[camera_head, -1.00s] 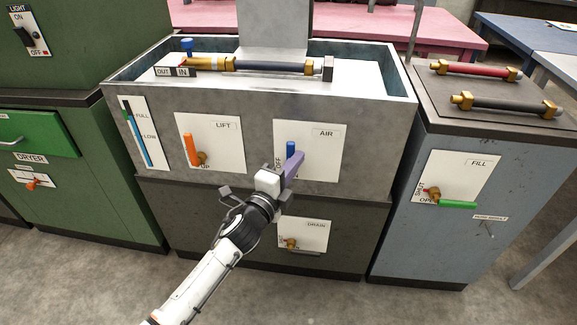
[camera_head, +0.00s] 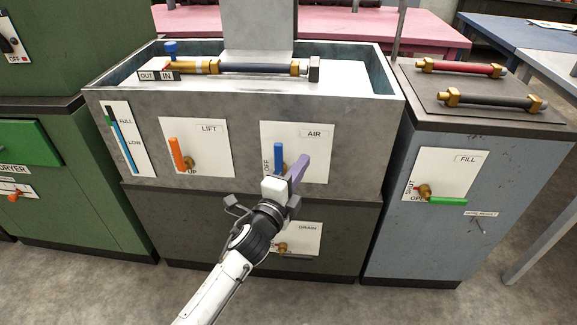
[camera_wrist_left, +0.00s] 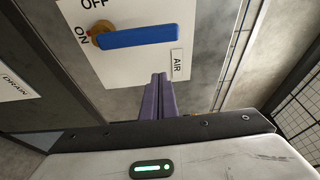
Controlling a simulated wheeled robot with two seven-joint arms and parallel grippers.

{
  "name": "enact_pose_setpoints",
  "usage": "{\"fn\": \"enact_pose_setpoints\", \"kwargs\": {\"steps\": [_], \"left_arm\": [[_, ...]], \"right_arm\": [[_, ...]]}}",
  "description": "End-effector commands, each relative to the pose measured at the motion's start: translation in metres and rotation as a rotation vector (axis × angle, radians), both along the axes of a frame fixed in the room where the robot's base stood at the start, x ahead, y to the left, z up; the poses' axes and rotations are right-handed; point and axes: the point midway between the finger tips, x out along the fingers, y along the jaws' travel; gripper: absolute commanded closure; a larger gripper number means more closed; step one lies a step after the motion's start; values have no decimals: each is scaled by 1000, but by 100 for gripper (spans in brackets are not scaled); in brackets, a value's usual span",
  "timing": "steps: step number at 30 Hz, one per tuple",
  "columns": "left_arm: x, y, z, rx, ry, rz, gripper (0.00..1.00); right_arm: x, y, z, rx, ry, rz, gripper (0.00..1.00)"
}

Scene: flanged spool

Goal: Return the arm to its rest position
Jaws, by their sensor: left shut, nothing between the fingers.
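My left gripper (camera_head: 298,169) has purple fingers that are shut and empty. It is in front of the AIR panel (camera_head: 316,141), just right of its blue lever (camera_head: 279,157). The lever stands upright in the head view, and its lower end is hidden by my gripper. In the left wrist view the blue lever (camera_wrist_left: 140,36) leaves a brass hub beside the word ON, and the closed fingertips (camera_wrist_left: 159,82) are apart from it in the picture. My right gripper is out of view.
The grey tank (camera_head: 240,110) carries an orange LIFT lever (camera_head: 177,154) and a DRAIN valve (camera_head: 282,247), partly covered by my arm. A blue-grey cabinet (camera_head: 400,225) with a green FILL handle (camera_head: 447,201) stands right. Bare floor (camera_head: 120,290) shows in front.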

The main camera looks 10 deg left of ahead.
Motion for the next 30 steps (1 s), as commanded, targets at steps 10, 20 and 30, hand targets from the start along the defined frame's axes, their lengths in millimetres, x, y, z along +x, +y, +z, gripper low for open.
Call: {"fn": "enact_pose_setpoints", "kwargs": {"steps": [10,20,30], "left_arm": [[-73,20,-3,4,10,5,100],[-92,25,-4,-9,17,6,100],[-222,58,-103,-770,587,238,100]], "right_arm": [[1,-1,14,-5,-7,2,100],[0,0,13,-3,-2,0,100],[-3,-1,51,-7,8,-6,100]]}}
